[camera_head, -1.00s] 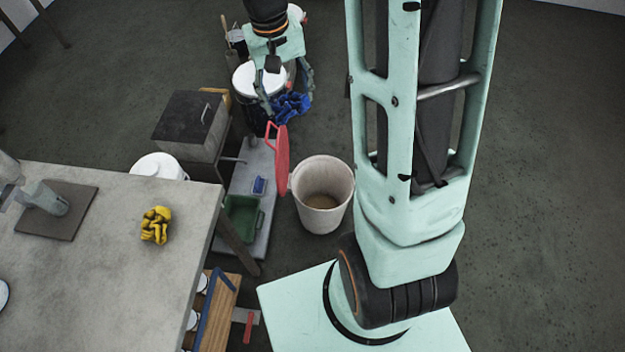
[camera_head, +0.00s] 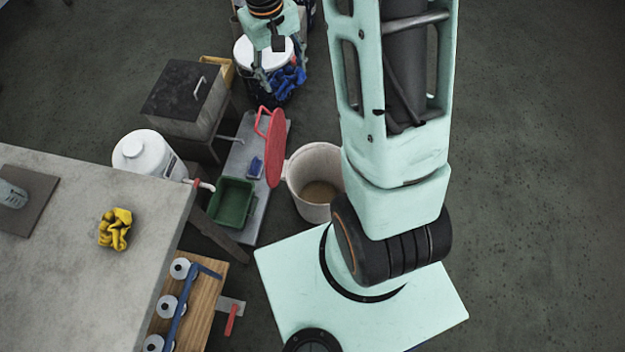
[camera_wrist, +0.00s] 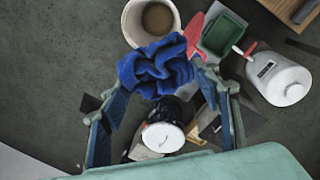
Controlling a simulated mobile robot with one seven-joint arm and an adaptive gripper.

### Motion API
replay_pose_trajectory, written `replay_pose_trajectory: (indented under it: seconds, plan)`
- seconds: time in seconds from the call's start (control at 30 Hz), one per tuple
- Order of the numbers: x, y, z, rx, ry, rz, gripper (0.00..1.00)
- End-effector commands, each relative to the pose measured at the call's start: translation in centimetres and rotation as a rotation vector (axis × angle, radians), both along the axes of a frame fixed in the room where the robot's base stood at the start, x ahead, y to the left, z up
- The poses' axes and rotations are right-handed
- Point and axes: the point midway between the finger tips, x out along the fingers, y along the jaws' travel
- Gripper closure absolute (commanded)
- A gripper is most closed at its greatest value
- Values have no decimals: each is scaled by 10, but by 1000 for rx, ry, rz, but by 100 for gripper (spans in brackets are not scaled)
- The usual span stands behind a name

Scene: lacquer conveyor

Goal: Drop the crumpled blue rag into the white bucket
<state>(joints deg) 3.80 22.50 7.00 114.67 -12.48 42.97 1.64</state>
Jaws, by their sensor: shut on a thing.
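The crumpled blue rag (camera_head: 289,79) hangs in my gripper (camera_head: 276,76), at the top of the head view. In the wrist view the rag (camera_wrist: 150,70) is bunched between the two fingers of my gripper (camera_wrist: 160,82), which are shut on it. The white bucket (camera_head: 332,165) stands open on the floor, nearer my base than the rag is. A red lid (camera_head: 276,148) stands upright at its left side. In the wrist view the bucket (camera_wrist: 131,22) shows beyond the rag, which overlaps its near rim. The rag is outside it.
A white-lidded drum (camera_head: 262,50) stands below or behind my gripper. A grey box (camera_head: 185,95), a green tray (camera_head: 232,202) and a white jug (camera_head: 143,155) lie left of the bucket. The table (camera_head: 60,270) holds a yellow crumpled cloth (camera_head: 115,230). The floor at right is clear.

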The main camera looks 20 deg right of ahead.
Motion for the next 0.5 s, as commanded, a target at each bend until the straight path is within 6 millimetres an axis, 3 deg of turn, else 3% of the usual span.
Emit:
replay_pose_trajectory:
  seconds: [0.03, 0.5]
  plan:
    - [0, -3, -41, 0, 7, 37, 62]
    - [2, -51, -261, 1, 5, 392, 62]
